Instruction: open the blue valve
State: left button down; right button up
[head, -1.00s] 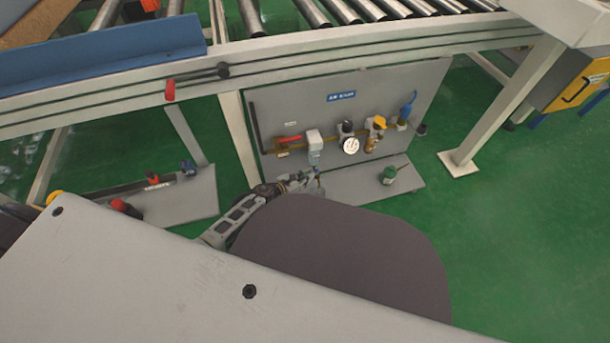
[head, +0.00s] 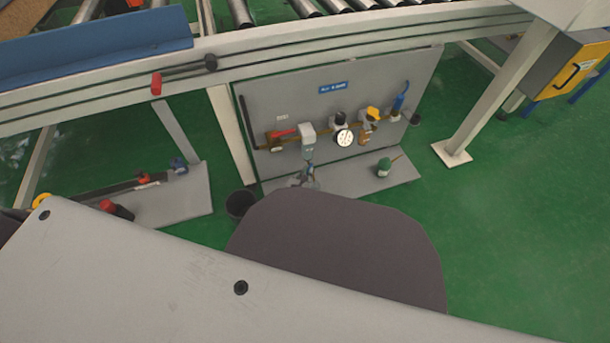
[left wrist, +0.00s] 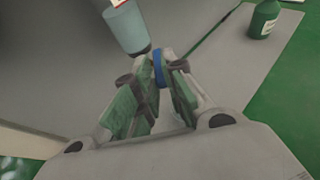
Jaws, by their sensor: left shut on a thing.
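The small blue valve (left wrist: 158,68) shows between my left gripper's fingertips in the left wrist view, just below a pale blue-grey cylinder (left wrist: 126,26). My left gripper (left wrist: 162,72) has green-padded fingers, and its tips are shut on the blue valve. In the head view my left gripper (head: 308,176) is small and partly hidden, in front of the grey panel under the filter unit (head: 308,136). How far the valve is turned cannot be told. My right gripper is not in view.
The grey panel (head: 345,85) carries a gauge (head: 344,138), a yellow-capped part (head: 373,113), a red handle (head: 284,133) and a blue part (head: 400,100). A green bottle (head: 384,167) stands on its base. A dark bin (head: 239,204) is at left. Conveyor rails (head: 300,40) run above.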

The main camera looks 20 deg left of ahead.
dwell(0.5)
pick_arm(q)
jog(key=c, duration=1.5)
grip_release()
jog(key=shift+v, duration=5.95)
jog(key=shift+d, duration=0.15)
